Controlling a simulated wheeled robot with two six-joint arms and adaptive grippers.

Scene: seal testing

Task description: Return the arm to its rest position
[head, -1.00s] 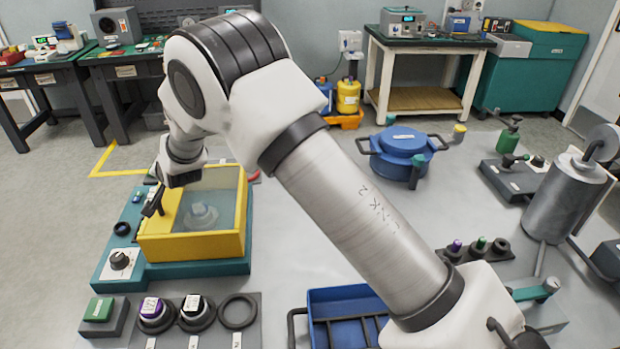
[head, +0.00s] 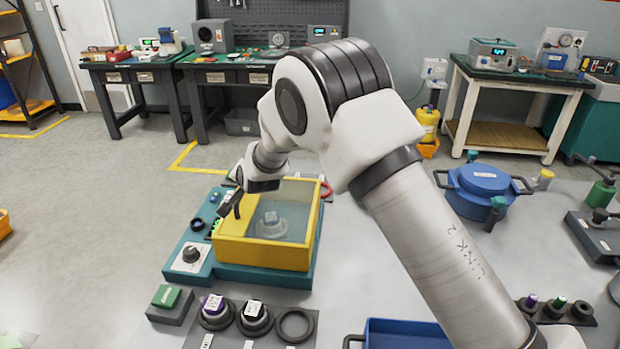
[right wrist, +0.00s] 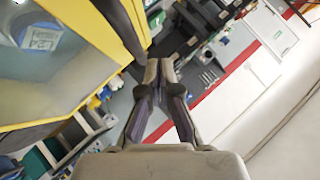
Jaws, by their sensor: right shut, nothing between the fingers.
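My right arm crosses the head view from the lower right. Its gripper (head: 232,206) hangs at the left side of the yellow-framed tank (head: 266,252), near its top edge. In the right wrist view the gripper's fingertips (right wrist: 160,72) meet with nothing between them. The tank's yellow frame (right wrist: 100,40) fills the upper left of that view, beside the fingers. A pale capped part (head: 270,228) sits inside the tank behind the clear panel. Whether the gripper touches the tank cannot be told. My left gripper is not in view.
The tank stands on a teal base with a dial (head: 190,255). In front are a green button box (head: 168,300) and a rack with labelled parts (head: 252,318) and an empty ring (head: 295,325). A blue tray (head: 400,335) and blue lidded pot (head: 484,192) lie near the arm.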

